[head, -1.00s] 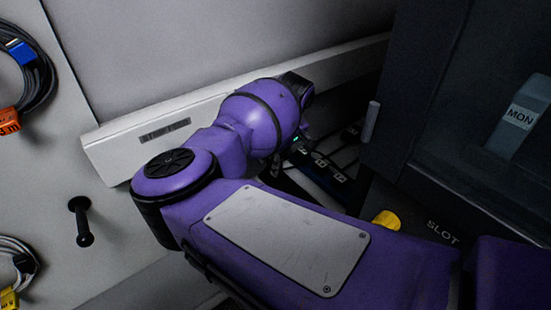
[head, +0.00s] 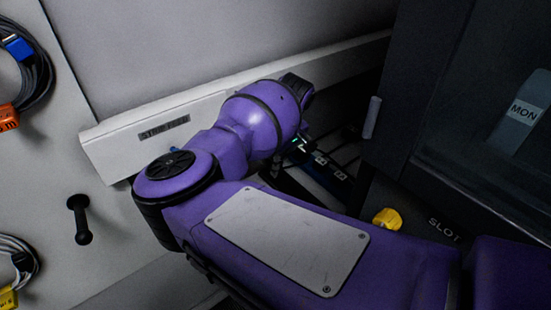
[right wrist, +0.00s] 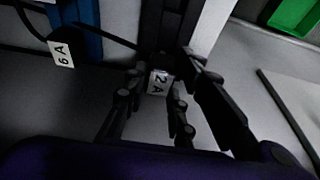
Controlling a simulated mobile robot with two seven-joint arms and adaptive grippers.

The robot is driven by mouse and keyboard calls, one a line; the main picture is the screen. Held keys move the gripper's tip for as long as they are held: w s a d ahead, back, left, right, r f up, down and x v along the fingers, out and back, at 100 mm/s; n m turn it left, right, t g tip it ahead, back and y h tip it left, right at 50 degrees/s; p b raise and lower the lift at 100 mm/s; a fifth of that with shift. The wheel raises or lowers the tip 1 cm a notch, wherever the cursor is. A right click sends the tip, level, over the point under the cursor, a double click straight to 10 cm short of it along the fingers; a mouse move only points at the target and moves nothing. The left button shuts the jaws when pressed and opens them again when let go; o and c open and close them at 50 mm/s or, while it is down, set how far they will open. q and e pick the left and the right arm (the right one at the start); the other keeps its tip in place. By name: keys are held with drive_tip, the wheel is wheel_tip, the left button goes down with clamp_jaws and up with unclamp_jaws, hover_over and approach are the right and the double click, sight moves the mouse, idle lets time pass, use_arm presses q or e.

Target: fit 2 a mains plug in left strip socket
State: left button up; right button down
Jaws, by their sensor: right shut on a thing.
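My right gripper (right wrist: 158,72) is shut on a dark plug with a white "2 A" label (right wrist: 158,82), seen in the middle of the right wrist view. In the head view my purple right arm covers most of that gripper and the plug. A socket strip (head: 327,176) with several small pale labels lies in the dark gap right of the arm. In the right wrist view a blue strip (right wrist: 88,28) stands at the upper left. I cannot tell whether the held plug touches a socket. My left gripper is not in view.
A "6 A" label (right wrist: 61,54) hangs on a dark cable in the right wrist view. A black peg (head: 80,219) and coiled cables (head: 37,80) are on the left panel. A dark cabinet with a yellow knob (head: 387,219) closes off the right side. A pale trunking (head: 110,148) runs behind the arm.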

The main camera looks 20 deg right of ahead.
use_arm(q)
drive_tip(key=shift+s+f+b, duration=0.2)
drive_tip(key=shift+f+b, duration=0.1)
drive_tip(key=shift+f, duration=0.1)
use_arm(e)
drive_tip(key=shift+f, duration=0.9)
idle(0.5)
idle(0.4)
drive_tip(key=c, duration=1.4)
unclamp_jaws()
drive_tip(key=o, duration=0.5)
drive_tip(key=shift+r+p, duration=1.6)
drive_tip(key=shift+r, duration=1.95)
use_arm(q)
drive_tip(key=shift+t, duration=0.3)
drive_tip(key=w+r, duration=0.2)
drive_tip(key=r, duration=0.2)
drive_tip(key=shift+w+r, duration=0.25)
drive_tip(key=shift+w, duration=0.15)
